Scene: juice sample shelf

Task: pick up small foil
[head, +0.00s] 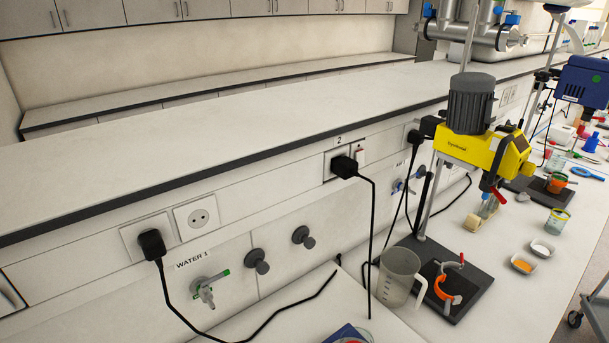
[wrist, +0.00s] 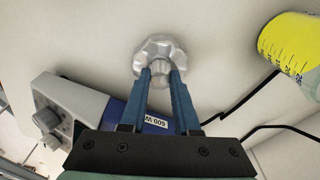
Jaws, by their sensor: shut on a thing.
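The small foil (wrist: 160,56) is a crinkled silver piece with a wavy edge, at the top centre of the wrist view. My gripper (wrist: 161,72) reaches up to it with two blue fingers. The fingers are shut on the foil, which shows between and beyond their tips. Whether the foil touches the white surface below cannot be told. I cannot make out the foil or my gripper in the head view.
A blue and grey device marked 600 W (wrist: 150,122) lies close beside and behind the fingers. A yellow graduated vessel (wrist: 292,45) is at the upper right, with black cables near it. The head view shows a plastic jug (head: 398,278) and a yellow stirrer (head: 490,155).

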